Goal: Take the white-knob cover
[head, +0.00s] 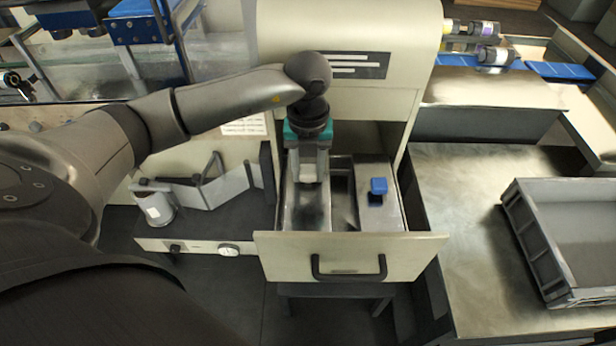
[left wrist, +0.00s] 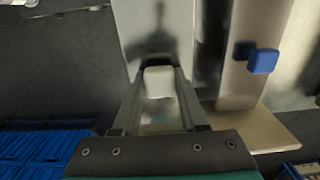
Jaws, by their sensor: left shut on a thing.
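The white-knob cover (head: 312,212) is a shiny metal plate on the left side of the open drawer (head: 285,250). Its pale knob (left wrist: 158,82) sits between the fingers of my left gripper (head: 308,172) in the left wrist view. My left gripper is shut on that knob from above. The cover's plate (left wrist: 157,28) also shows beyond the fingers. I cannot tell whether the cover is lifted off the drawer floor. A second metal cover with a blue knob (head: 378,187) lies on the right; its knob shows in the left wrist view (left wrist: 263,61). My right gripper is not in view.
The drawer front has a black handle (head: 348,272). The cream machine housing (head: 345,25) rises behind the drawer. A roll (head: 156,208) and folded strip stand on the left shelf. A grey crate (head: 570,240) sits on the right metal table, which has bare room.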

